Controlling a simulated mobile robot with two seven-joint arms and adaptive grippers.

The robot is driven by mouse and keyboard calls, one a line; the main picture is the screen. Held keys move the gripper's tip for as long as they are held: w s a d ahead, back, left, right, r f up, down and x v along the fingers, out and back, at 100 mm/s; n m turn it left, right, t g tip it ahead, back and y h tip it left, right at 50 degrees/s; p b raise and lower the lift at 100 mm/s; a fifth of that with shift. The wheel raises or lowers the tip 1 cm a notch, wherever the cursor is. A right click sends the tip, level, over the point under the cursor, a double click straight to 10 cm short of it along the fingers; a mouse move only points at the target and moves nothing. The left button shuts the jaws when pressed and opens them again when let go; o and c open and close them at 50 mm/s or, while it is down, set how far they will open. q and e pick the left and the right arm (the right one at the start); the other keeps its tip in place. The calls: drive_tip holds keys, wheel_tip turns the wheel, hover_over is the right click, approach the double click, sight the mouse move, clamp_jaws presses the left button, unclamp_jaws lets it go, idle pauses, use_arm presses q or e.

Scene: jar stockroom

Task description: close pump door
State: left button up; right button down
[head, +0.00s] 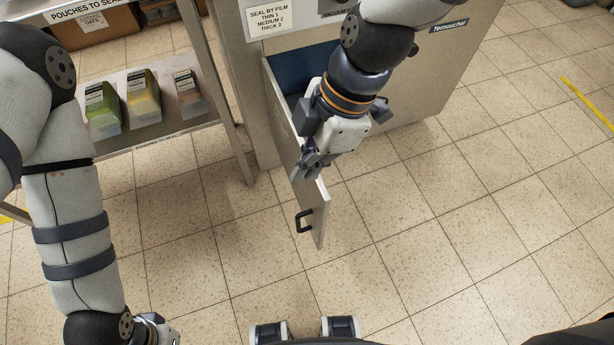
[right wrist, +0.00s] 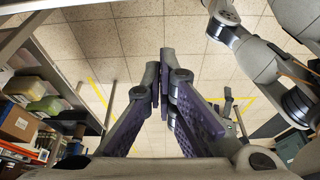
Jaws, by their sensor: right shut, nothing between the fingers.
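The pump door (head: 317,228) is a pale panel on the front of the grey cabinet (head: 450,75). It stands swung open toward me, with its black handle (head: 304,220) near the free end. Behind it the dark blue compartment (head: 290,66) shows. My right gripper (head: 312,170) is shut and empty, over the inner side of the door; I cannot tell whether it touches. It hides part of the door and opening. In the right wrist view its purple-padded fingers (right wrist: 160,80) meet at the tips. My left gripper (head: 152,330) is partly cut off at the bottom edge; its fingers do not show clearly.
A metal shelf (head: 165,133) with green, yellow and brown pouches stands left of the cabinet. The tiled floor (head: 430,240) is clear in front and to the right. A yellow line (head: 588,105) marks the floor at far right.

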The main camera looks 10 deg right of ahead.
use_arm(q)
drive_tip(key=shift+s+f+g+b, duration=0.3)
drive_tip(key=shift+s+f+b, duration=0.25)
drive_tip(key=shift+f, duration=0.15)
use_arm(e)
wheel_tip(320, 180, down, 9)
drive_tip(key=shift+w+d, duration=0.2)
drive_tip(key=shift+w, duration=0.15)
drive_tip(key=shift+d+n, duration=0.15)
drive_tip(key=shift+n, duration=0.15)
